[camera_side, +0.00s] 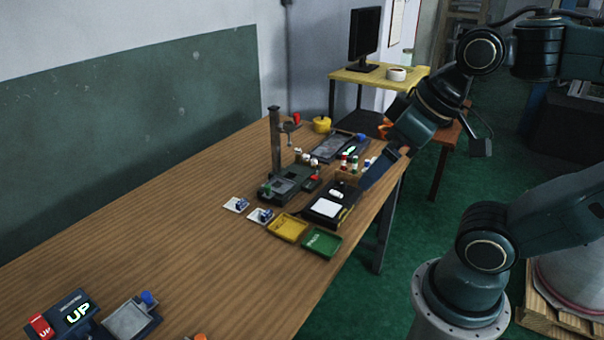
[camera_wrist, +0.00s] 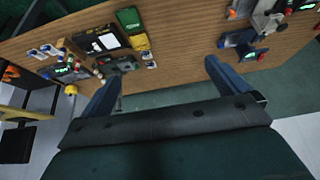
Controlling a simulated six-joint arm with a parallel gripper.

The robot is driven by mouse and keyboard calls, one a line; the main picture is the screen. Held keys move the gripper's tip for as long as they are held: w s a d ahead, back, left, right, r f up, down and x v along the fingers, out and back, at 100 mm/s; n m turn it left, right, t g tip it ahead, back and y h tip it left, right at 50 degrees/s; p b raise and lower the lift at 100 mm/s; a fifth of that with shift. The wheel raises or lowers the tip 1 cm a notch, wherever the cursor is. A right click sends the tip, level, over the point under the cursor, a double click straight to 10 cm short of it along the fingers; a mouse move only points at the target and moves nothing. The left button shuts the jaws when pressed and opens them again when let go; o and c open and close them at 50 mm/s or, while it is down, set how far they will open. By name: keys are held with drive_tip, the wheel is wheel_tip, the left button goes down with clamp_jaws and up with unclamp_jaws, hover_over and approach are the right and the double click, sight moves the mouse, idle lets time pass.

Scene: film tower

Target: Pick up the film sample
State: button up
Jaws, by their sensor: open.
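Two small white cards with blue pieces on them lie flat on the wooden table, the left card (camera_side: 235,204) and the right card (camera_side: 261,216); they are small in the wrist view. I cannot tell for certain which thing is the film sample. A black box (camera_side: 322,216) with a white square pad (camera_side: 326,208) stands to their right. My gripper (camera_side: 374,176) is above the table's right edge, apart from the cards. In the wrist view its two blue fingers (camera_wrist: 164,70) are wide apart with nothing between them.
The table's left middle is clear.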

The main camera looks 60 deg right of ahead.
drive_tip(key=c, duration=1.6)
drive_tip(key=shift+c, duration=0.2)
